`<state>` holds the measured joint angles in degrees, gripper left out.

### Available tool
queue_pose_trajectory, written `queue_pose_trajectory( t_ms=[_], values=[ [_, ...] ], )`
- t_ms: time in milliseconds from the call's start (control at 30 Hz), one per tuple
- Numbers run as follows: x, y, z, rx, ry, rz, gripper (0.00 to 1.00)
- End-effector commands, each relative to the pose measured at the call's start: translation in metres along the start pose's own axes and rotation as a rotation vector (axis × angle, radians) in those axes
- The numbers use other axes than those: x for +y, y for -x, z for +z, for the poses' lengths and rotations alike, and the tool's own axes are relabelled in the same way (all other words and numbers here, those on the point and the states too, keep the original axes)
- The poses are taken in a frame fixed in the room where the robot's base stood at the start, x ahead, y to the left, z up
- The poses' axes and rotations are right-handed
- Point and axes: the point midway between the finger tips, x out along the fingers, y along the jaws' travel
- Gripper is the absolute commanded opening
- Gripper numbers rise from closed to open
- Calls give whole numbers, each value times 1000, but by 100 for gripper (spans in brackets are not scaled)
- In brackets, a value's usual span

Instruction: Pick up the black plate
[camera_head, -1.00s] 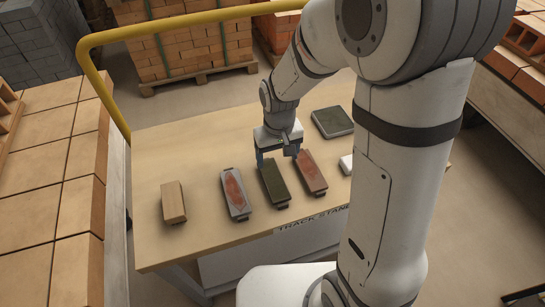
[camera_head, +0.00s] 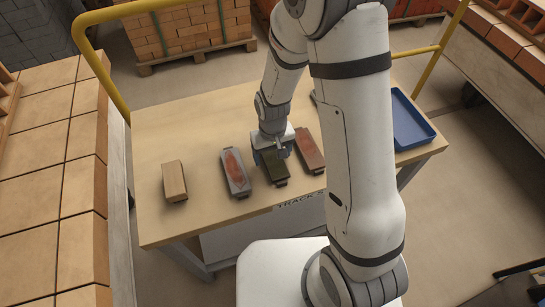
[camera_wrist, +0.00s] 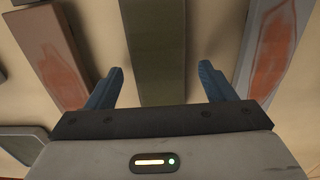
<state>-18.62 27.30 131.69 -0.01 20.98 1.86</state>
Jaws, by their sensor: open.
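The dark, greenish-black plate (camera_head: 276,170) lies on the wooden table top (camera_head: 190,133), in a row with other bars. In the wrist view the plate (camera_wrist: 158,45) runs up the middle, between my two blue fingers. My gripper (camera_head: 272,154) is over the far part of the plate and points down. It is open, with one finger (camera_wrist: 160,75) on each side and a visible gap to the plate. I cannot tell how far the fingertips are above the table. The plate's far end is hidden by my gripper.
A grey plate with a red patch (camera_head: 235,172) lies close on the left, a red-brown plate (camera_head: 309,150) close on the right. A wooden block (camera_head: 174,180) lies farther left. A blue tray (camera_head: 408,122) is at the right edge. The table's back left is clear.

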Motion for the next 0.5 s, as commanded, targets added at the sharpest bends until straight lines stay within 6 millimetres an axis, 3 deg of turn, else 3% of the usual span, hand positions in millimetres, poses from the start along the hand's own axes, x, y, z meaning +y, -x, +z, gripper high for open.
queue_pose_trajectory(
  t_ms=[67,500],
  values=[
    [0,0,0,0,0,0,76],
    [1,0,0,0,-1,0,40]
  ],
)
